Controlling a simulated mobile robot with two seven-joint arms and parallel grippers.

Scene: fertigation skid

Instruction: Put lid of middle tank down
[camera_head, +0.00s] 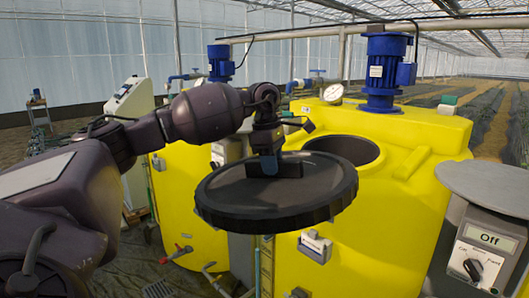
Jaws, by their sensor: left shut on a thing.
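A round black lid (250,200) is held up in the air by my left gripper (269,163). The gripper is shut on the raised grip at the middle of the lid's top. The lid is close to level and lies in front of the large yellow tank (400,225), hiding part of its front. The tank's round dark opening (350,149) is uncovered and shows behind the lid, up and to the right. My right gripper is not in view.
A blue motor (385,75) and a pressure gauge (333,93) stand on the tank top behind the opening. Another yellow tank (190,200) stands to the left. A grey round plate (487,184) and a switch box marked Off (482,258) are at the right.

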